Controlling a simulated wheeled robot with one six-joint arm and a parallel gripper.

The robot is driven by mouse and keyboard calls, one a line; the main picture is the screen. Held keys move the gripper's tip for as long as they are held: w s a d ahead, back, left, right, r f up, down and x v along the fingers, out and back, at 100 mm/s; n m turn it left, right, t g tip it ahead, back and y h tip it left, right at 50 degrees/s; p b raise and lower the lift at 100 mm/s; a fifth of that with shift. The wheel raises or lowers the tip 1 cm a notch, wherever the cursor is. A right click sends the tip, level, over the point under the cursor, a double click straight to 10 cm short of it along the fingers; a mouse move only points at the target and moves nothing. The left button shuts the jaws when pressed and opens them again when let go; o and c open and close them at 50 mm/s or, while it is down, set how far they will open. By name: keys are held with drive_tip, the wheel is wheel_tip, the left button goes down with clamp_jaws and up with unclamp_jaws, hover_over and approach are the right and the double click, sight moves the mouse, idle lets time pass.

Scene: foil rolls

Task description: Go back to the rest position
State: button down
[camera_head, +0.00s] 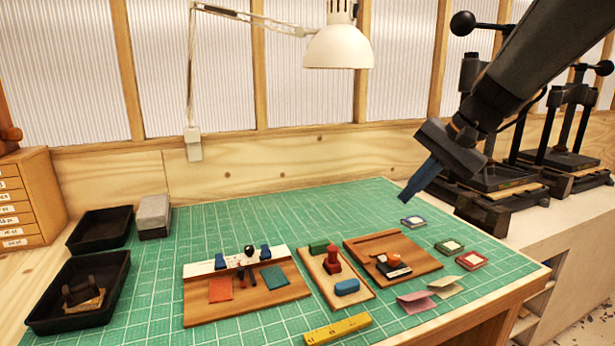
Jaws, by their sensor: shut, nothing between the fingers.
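My gripper (418,186) hangs at the upper right on my dark arm, above the right back part of the green cutting mat (350,196). Its blue-tipped fingers are shut with nothing between them and point down and left. It is apart from everything on the bench. The arm comes in from the top right corner and hides part of the black presses behind it.
Wooden boards with small tools and stamps stand mid-mat, one board (246,303) at left. Black trays (78,318) are at left. A lamp (338,47) overhangs the back. A black press (497,190) stands behind my gripper.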

drive_tip(key=s+a+f+n+g+h, duration=0.1)
drive_tip(key=s+f+n+h, duration=0.25)
drive_tip(key=s+f, duration=0.55)
drive_tip(key=s+a+f+n+h, duration=0.2)
drive_tip(key=s+f+n, duration=0.4)
drive_tip(key=f, duration=0.5)
wheel_tip(320, 180, down, 11)
drive_tip(key=s+m+g+b, duration=0.1)
drive_tip(key=g+b, duration=0.1)
drive_tip(key=b, duration=0.8)
drive_tip(key=shift+s+d+f+m, duration=0.2)
drive_tip(key=shift+s+d+m, duration=0.05)
drive_tip(key=shift+s+m, duration=0.15)
